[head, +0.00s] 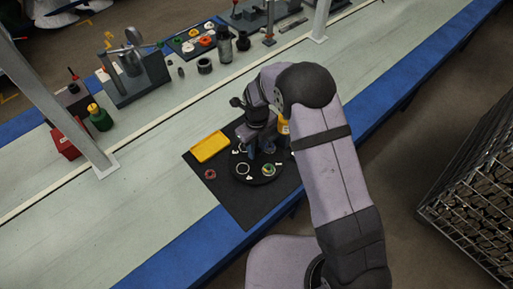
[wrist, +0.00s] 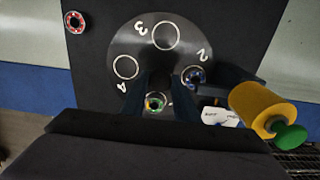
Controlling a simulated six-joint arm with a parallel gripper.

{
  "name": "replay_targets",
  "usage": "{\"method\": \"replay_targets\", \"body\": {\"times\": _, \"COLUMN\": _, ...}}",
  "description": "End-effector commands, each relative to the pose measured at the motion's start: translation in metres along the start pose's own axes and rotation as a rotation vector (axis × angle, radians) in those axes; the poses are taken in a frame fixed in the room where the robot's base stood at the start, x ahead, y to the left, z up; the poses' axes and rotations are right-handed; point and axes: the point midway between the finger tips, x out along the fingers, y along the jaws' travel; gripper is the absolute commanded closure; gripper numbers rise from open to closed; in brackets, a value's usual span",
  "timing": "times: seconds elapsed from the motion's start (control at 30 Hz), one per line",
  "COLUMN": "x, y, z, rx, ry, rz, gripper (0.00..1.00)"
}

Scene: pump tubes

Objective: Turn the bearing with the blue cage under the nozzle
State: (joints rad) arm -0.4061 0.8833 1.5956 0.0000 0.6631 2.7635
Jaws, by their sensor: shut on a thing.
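A black round turntable (head: 262,180) with white numbers and ring marks lies on a dark mat. My gripper (wrist: 158,88) is over its middle, with the fingers shut on what looks like its dark centre knob, mostly hidden between them. The bearing with the blue cage (wrist: 194,76) sits at mark 2, right of the fingers in the wrist view. A bearing with a green and orange cage (wrist: 155,103) sits near the fingers; it also shows in the head view (head: 268,169). A yellow dispenser (wrist: 262,107) with a green end stands at the right; its nozzle tip is not clear.
A red bearing (wrist: 74,21) lies on the mat (head: 230,205), off the turntable. A yellow tray (head: 210,147) lies at the mat's back left. Marks 3 and 4 look empty. Tools and bottles stand farther back on the bench.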

Motion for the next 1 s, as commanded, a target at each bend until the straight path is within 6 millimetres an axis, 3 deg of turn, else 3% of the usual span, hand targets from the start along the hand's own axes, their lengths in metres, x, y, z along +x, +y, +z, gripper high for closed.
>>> {"method": "replay_targets", "body": {"times": 0.1, "x": -0.001, "y": -0.001, "z": 0.001, "rx": 0.000, "ry": -0.004, "rz": -0.001, "gripper": 1.00}}
{"method": "replay_targets", "body": {"times": 0.13, "x": -0.001, "y": -0.001, "z": 0.001, "rx": -0.001, "ry": -0.004, "rz": -0.001, "gripper": 0.70}}
{"method": "replay_targets", "body": {"times": 0.2, "x": -0.001, "y": 0.000, "z": 0.001, "rx": -0.001, "ry": -0.003, "rz": -0.001, "gripper": 0.54}}
{"method": "replay_targets", "body": {"times": 0.63, "x": -0.006, "y": 0.000, "z": 0.001, "rx": -0.001, "ry": -0.003, "rz": -0.001, "gripper": 0.54}}
{"method": "replay_targets", "body": {"times": 1.0, "x": -0.053, "y": -0.001, "z": 0.001, "rx": -0.001, "ry": -0.005, "rz": -0.002, "gripper": 0.54}}
